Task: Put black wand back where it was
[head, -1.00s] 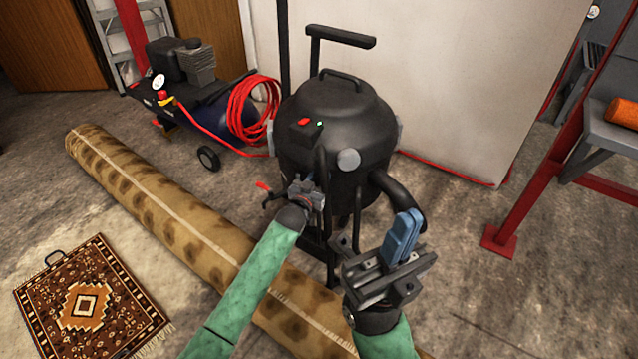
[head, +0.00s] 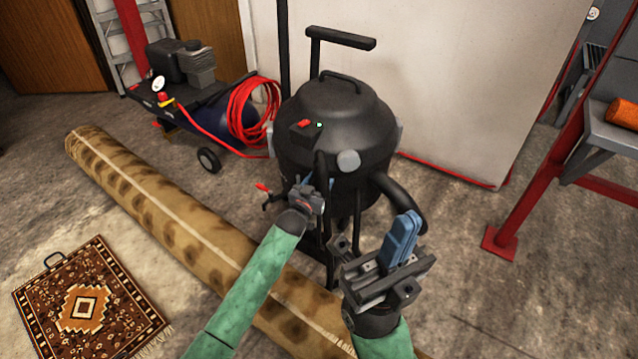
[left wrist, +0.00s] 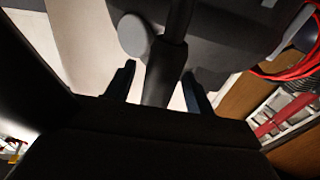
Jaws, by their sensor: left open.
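The black wand (head: 321,165) stands upright against the front of the black vacuum (head: 335,110). In the left wrist view the wand (left wrist: 170,55) is a dark tube between my two open fingers, with small gaps beside it. My left gripper (head: 312,184) is at the wand's upper part in the head view. The wand's lower part is partly hidden by my gripper and is hard to tell from the vacuum's other dark tubes. My right gripper (head: 402,236) is empty, its blue fingers together, in front of the vacuum's lower right.
A rolled spotted rug (head: 165,210) lies diagonally across the floor before the vacuum. A small patterned rug (head: 85,300) lies at lower left. A compressor with a red hose (head: 252,110) stands behind left. A red frame (head: 535,190) stands right; floor between is clear.

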